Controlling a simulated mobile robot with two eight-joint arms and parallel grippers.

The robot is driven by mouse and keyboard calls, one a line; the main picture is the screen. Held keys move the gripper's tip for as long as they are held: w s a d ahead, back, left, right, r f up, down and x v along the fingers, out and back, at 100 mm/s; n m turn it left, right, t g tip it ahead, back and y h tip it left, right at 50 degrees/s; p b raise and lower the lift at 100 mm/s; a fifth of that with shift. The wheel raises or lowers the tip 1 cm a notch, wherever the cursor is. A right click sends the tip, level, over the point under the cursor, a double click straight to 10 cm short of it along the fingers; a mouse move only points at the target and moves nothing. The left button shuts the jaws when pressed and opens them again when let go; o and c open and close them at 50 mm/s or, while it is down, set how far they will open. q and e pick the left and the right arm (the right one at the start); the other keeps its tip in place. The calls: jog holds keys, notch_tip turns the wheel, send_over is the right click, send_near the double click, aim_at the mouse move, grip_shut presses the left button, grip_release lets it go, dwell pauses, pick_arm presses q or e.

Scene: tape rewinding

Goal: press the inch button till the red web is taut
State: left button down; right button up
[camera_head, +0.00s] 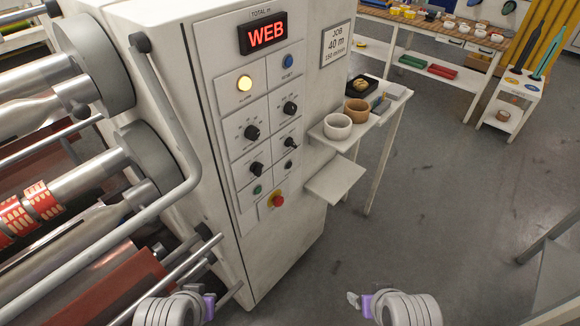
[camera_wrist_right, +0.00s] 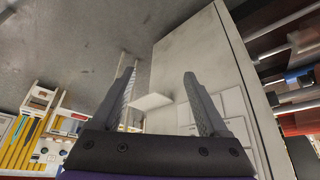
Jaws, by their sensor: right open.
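The machine's control panel (camera_head: 262,120) faces me on a pale cabinet. It carries several knobs, a green button (camera_head: 257,189), a blue button (camera_head: 288,61), a lit yellow alarm lamp (camera_head: 244,82) and a red stop button (camera_head: 278,200). I cannot read which one is the inch button. A red display (camera_head: 263,34) reads "WEB". A dull red web (camera_head: 128,279) shows among the rollers at lower left; its tautness is unclear. My left gripper (camera_head: 210,305) is at the bottom, below the panel, jaws unclear. My right gripper (camera_head: 356,299) is apart from the cabinet, its jaws open and empty in the right wrist view (camera_wrist_right: 160,76).
A bent grey bar (camera_head: 182,130) runs along the cabinet's left side by the rollers. A side shelf (camera_head: 372,122) with bowls and a lower flap (camera_head: 335,178) jut out right of the panel. The floor (camera_head: 430,210) to the right is clear.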

grip_shut()
dwell(1.6)
